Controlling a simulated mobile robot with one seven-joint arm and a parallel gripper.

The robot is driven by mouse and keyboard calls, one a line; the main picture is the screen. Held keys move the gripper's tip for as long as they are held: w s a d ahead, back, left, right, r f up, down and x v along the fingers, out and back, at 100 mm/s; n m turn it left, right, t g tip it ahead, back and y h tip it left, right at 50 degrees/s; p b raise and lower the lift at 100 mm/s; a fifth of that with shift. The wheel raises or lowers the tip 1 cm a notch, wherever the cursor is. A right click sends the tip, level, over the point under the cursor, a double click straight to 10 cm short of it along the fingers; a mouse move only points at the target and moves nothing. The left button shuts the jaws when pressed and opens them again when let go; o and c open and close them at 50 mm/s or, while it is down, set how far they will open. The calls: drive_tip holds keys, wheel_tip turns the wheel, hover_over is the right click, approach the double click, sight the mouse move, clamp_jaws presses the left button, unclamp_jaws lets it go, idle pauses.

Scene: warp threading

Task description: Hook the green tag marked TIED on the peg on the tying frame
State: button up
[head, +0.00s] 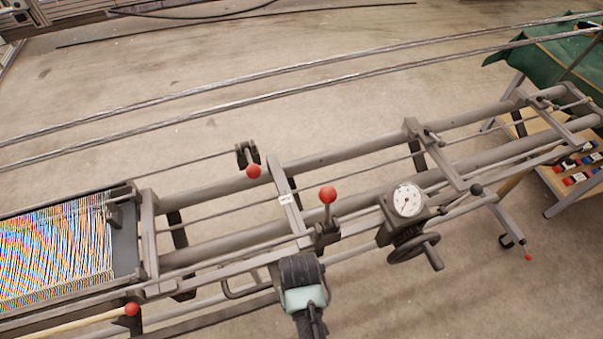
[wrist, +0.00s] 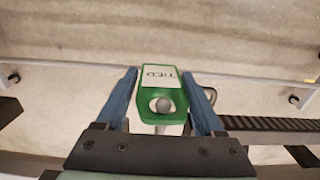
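The green tag (wrist: 147,118) shows in the wrist view, its white label reading TIED upside down. It lies between the two blue fingers of my gripper (wrist: 160,75). The finger edges run close along both sides of the tag; I cannot tell whether they press on it. The grey round head of a peg (wrist: 163,105) shows in the tag's hole, with a bit of stem below. How deep the peg sits in the hole cannot be told. In the head view my gripper (head: 299,270) is at the front rail of the tying frame (head: 287,200); the tag is hidden there.
A red-knobbed lever (head: 327,195), a dial gauge (head: 407,200) and a handwheel (head: 413,246) stand just right of my gripper. Striped warp threads (head: 55,250) lie at the left. Another round knob (wrist: 295,100) shows at right in the wrist view.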

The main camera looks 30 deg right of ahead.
drive_tip(key=shift+w+r+t, duration=0.15)
drive_tip(key=shift+w+r, duration=0.05)
drive_tip(key=shift+w, duration=0.35)
drive_tip(key=shift+w+r+t, duration=0.15)
drive_tip(key=shift+w, duration=0.4)
drive_tip(key=r, duration=0.3)
drive_tip(key=r+p, duration=0.1)
drive_tip(key=r, duration=0.3)
drive_tip(key=s+r, duration=0.1)
drive_tip(key=r, duration=0.3)
drive_tip(key=shift+d+r, duration=0.1)
drive_tip(key=shift+s+r, duration=0.4)
drive_tip(key=shift+r, duration=0.2)
